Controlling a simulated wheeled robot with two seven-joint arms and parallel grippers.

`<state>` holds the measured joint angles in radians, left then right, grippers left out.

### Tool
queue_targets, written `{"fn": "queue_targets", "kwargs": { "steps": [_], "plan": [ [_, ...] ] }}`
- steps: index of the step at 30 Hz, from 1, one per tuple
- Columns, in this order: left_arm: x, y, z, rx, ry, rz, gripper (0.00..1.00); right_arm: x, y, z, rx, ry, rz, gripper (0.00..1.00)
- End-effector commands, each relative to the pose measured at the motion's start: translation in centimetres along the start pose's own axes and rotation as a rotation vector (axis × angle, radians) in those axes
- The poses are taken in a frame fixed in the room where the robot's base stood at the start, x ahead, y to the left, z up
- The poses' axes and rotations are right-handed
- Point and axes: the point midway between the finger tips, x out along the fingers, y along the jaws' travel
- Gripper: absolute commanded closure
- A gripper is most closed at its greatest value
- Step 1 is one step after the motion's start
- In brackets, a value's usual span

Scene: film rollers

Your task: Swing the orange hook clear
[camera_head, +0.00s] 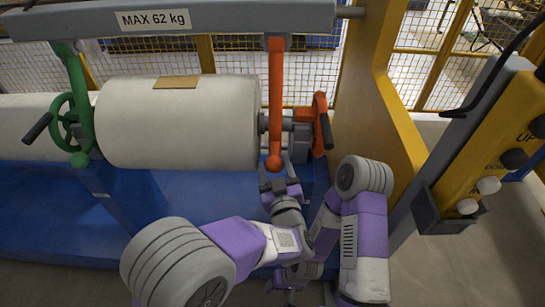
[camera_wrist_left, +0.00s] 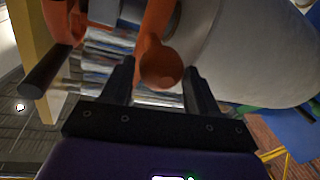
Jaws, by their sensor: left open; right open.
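The orange hook (camera_head: 275,100) hangs nearly upright from the grey beam, in front of the right end of the white roll (camera_head: 180,122). Its lower end is an orange ball. My left gripper (camera_head: 279,182) is open just below and in front of that ball. In the left wrist view the orange hook's ball (camera_wrist_left: 160,66) appears between the two spread fingers of my left gripper (camera_wrist_left: 160,88); whether they touch it I cannot tell. My right gripper (camera_head: 293,284) is open low in the head view, partly hidden by my arms.
The grey beam (camera_head: 225,18) reads "MAX 62 kg". A green hook (camera_head: 76,95) hangs at the left near a green handwheel (camera_head: 60,118). An orange handwheel (camera_head: 320,125) with a dark handle stands right of the orange hook. A yellow control box (camera_head: 490,150) and yellow post are at the right.

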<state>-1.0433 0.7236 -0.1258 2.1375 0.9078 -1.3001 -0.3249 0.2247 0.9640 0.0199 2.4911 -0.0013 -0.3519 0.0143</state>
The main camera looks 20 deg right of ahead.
Motion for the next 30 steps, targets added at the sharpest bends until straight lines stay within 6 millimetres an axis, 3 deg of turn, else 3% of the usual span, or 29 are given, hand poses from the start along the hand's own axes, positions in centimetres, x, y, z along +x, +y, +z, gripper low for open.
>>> {"fn": "queue_targets", "kwargs": {
  "steps": [7, 18, 30],
  "plan": [
    [3.2, -0.1, 0.0, 0.001, -0.001, -0.001, 0.4, -0.3, -0.1, 0.0, 0.0, 0.0, 0.0, 0.4],
    [3.8, 0.0, 0.1, 0.001, -0.001, 0.001, 0.42, -0.3, -0.1, 0.0, 0.0, 0.0, 0.0, 0.4],
    [3.8, 0.0, 0.1, 0.001, -0.001, 0.001, 1.0, -0.3, -0.1, 0.0, 0.0, 0.0, 0.0, 0.4]
  ]
}}
